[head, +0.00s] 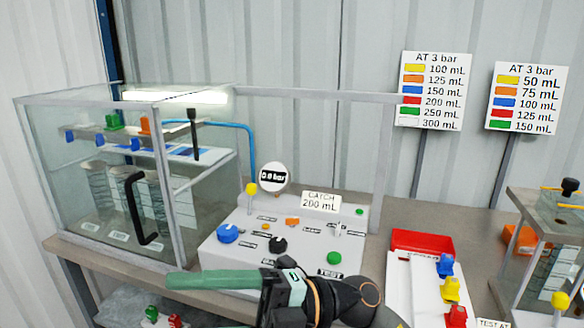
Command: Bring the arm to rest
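My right gripper (215,279) is low in the middle of the head view. Its arm comes in from the bottom right and its green finger points left, in front of the grey control panel (300,232). I see the fingers from the side as one bar, so I cannot tell whether they are open or shut. No object shows in it. My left gripper is not in view.
A glass cabinet (158,225) with a black handle stands at the left. A red tray (422,241) and a white board with blue, yellow and red pieces lie right of the panel. Another glass case (551,215) stands at the far right.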

